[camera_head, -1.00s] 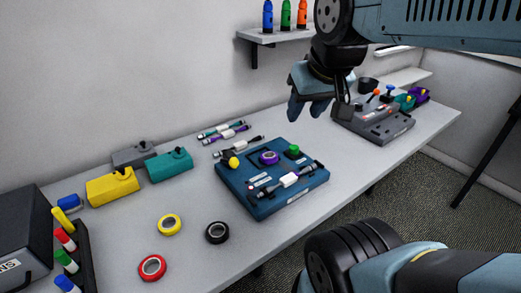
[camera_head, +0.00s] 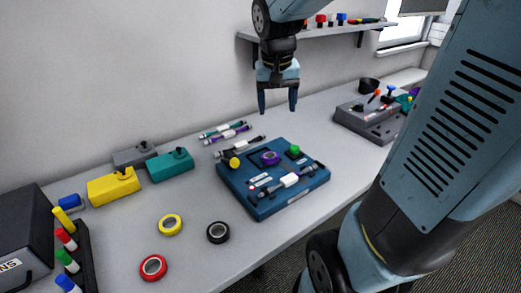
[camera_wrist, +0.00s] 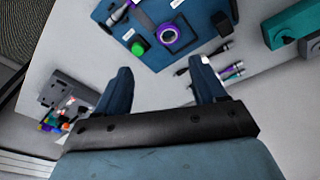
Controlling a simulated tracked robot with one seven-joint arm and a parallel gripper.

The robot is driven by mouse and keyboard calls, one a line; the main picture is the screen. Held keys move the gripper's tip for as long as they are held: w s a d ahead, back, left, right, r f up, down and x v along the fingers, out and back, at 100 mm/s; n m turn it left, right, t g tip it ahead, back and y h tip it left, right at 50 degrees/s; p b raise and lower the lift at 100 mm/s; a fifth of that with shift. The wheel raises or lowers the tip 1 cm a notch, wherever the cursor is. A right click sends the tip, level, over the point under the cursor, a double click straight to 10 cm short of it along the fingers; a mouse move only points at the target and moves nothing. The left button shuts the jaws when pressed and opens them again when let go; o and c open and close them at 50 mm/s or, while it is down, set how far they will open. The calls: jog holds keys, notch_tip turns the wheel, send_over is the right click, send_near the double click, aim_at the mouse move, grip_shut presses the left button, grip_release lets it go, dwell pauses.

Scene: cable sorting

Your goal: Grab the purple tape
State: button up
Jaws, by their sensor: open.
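The purple tape (camera_head: 269,158) is a small roll lying on the blue board (camera_head: 300,204) in the middle of the table. In the wrist view the purple tape (camera_wrist: 176,38) lies ahead of the fingers, near the top of the picture and right of a green knob (camera_wrist: 139,46). My gripper (camera_head: 277,110) points down with its two fingers apart and nothing between them. It is above the table, up and behind the board in the head view, clear of the tape. In the wrist view both fingertips (camera_wrist: 162,66) show, spread wide.
A yellow knob (camera_head: 234,163) and a cable with connectors (camera_head: 290,180) sit on the board near the tape. Yellow (camera_head: 170,224), black (camera_head: 218,232) and red (camera_head: 153,267) tapes lie on the table. Cables lie behind the board. A grey device (camera_head: 372,124) stands to the right.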

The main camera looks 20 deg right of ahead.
jog(key=m+g, duration=0.1)
jog(key=g, duration=0.1)
send_near(274, 155)
jog(key=f, duration=0.1)
jog(key=a+f, duration=0.1)
jog(key=f, duration=0.1)
jog(key=shift+a+f, duration=0.1)
jog(key=shift+a, duration=0.1)
jog(key=shift+w+d+f, duration=0.1)
jog(key=shift+d+f, duration=0.1)
jog(key=shift+f, duration=1.1)
jog(key=shift+w+d+f, duration=0.1)
jog(key=shift+d+f, duration=0.1)
jog(key=shift+f, duration=1.1)
jog(key=c, duration=0.8)
jog(key=shift+r, duration=0.1)
